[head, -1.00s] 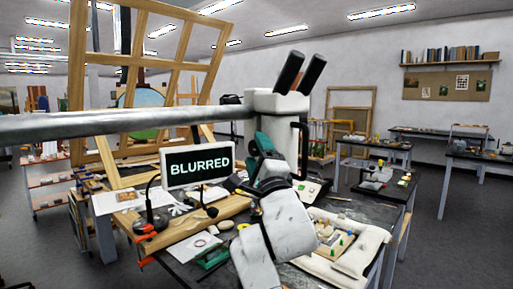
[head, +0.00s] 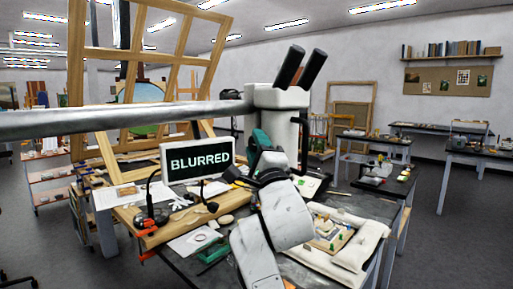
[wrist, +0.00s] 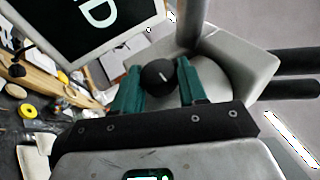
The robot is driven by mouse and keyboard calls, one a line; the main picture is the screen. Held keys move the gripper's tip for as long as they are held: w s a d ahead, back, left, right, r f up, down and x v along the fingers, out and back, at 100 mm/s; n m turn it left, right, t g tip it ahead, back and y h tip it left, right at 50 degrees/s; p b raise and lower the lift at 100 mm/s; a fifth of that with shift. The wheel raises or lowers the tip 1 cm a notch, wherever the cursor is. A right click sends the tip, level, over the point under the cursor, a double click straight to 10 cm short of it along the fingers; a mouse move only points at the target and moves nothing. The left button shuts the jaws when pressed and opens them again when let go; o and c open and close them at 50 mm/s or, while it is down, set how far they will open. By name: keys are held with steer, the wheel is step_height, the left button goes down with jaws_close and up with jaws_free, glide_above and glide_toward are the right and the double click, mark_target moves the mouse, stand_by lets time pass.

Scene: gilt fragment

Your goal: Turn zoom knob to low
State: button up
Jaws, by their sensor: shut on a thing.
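The microscope (head: 277,97) is a pale body with two dark eyepieces, on a column at the workbench. In the wrist view its pale housing (wrist: 240,62) fills the upper right. The zoom knob (wrist: 158,76) is round and black with a short pale mark on its face. My gripper (wrist: 160,82) has teal fingers, one on each side of the knob, and is shut on it. In the head view my gripper (head: 259,140) is at the microscope's side, and the knob is hidden. A monitor (head: 198,160) beside it reads "BLURRED".
A long metal bar (head: 120,122) crosses in front at microscope height. A wooden stretcher frame (head: 75,60) stands behind the bench. A wooden board (head: 180,228), small tools and a padded tray (head: 352,255) crowd the bench around my arm.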

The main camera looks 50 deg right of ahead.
steer(key=shift+r+p, duration=0.15)
steer(key=shift+p, duration=0.7)
steer(key=p, duration=0.2)
steer(key=g+y+p, duration=0.1)
steer(key=p, duration=0.1)
steer(key=shift+r+n+y, duration=0.3)
steer(key=shift+n, duration=0.1)
steer(key=g+y+p, duration=0.1)
steer(key=g+p, duration=0.1)
steer(key=p, duration=0.3)
steer(key=shift+r+n+g, duration=0.1)
steer(key=shift+n+g, duration=0.3)
steer(key=shift+n+g+y+p, duration=0.4)
steer(key=shift+g+y+p, duration=0.3)
steer(key=shift+g+p, duration=0.35)
steer(key=shift+w+n+g+y, duration=0.15)
steer(key=shift+g+y, duration=0.3)
steer(key=shift+g, duration=0.75)
steer(key=shift+s+n+g+y, duration=0.1)
steer(key=shift+n+g+y, duration=0.25)
steer(key=shift+g, duration=0.8)
steer(key=o, duration=1)
steer(key=shift+o, duration=0.2)
